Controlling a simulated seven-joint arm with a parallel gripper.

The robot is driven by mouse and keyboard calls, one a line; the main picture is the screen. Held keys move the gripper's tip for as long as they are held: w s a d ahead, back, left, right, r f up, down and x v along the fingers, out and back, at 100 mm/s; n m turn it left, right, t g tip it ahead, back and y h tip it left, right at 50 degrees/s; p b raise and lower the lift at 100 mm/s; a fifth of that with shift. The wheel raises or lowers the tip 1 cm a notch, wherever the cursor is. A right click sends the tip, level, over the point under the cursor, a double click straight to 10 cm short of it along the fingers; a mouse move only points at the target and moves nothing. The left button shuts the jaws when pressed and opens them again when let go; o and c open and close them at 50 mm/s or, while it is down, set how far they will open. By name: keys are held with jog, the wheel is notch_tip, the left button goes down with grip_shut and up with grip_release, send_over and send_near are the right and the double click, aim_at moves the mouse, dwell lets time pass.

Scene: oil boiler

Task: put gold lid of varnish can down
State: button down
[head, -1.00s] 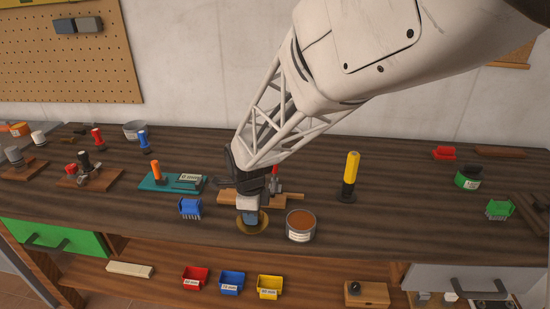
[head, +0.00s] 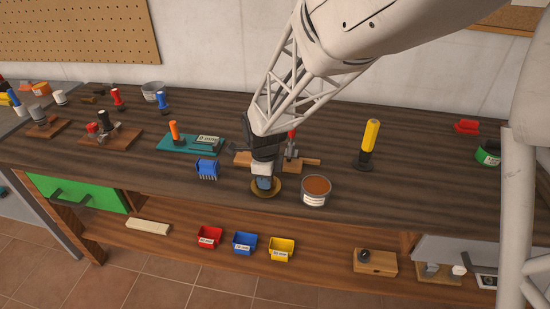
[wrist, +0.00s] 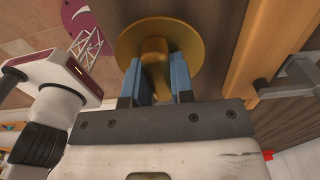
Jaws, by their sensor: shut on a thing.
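The gold lid (head: 266,188) is a round disc with a knob, low over the dark workbench near its front edge. I cannot tell whether it touches the bench. My gripper (head: 264,183) is above it. In the wrist view my gripper (wrist: 156,72) has its blue fingers shut on the knob of the gold lid (wrist: 135,38). The varnish can (head: 315,191) stands open just right of the lid, with brown content showing and a pale label. The underside of the lid is hidden.
A wooden block with a red-handled clamp (head: 291,156) is behind. A yellow and black cylinder (head: 367,144) stands right of the can. Small bins (head: 245,243) sit on the shelf below. Bench right of the can is clear.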

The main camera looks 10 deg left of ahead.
jog(key=shift+f, duration=0.3)
jog(key=shift+f, duration=0.15)
jog(key=c, duration=1)
grip_release()
notch_tip(320, 180, up, 12)
jog(key=shift+r, duration=0.15)
dwell(0.5)
